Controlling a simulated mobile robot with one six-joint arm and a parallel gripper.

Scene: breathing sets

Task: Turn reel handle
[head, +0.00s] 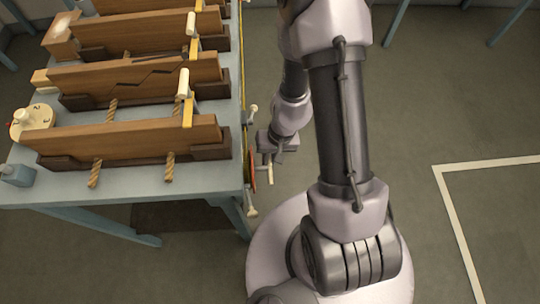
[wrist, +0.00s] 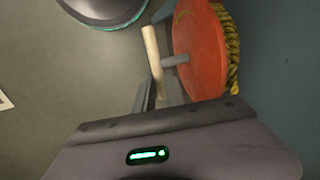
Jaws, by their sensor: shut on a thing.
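The reel (wrist: 200,50) is an orange-red disc with yellow rope behind its rim, at the upper right of the wrist view. In the head view the reel (head: 252,172) shows edge-on at the table's right side. A grey pin and a pale wooden handle (wrist: 152,52) stand out from the disc's face. My gripper (wrist: 160,95) is shut on the handle's near end, beside the disc. In the head view my gripper (head: 268,158) is at the table's right edge, with the handle (head: 270,172) showing below it. The fingertips are partly hidden.
A blue-grey table (head: 215,190) carries several wooden boards and ropes. Other light knobs (head: 252,112) stick out from its right edge, close to my gripper. Open floor (head: 440,120) lies to the right, with a white line (head: 455,220).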

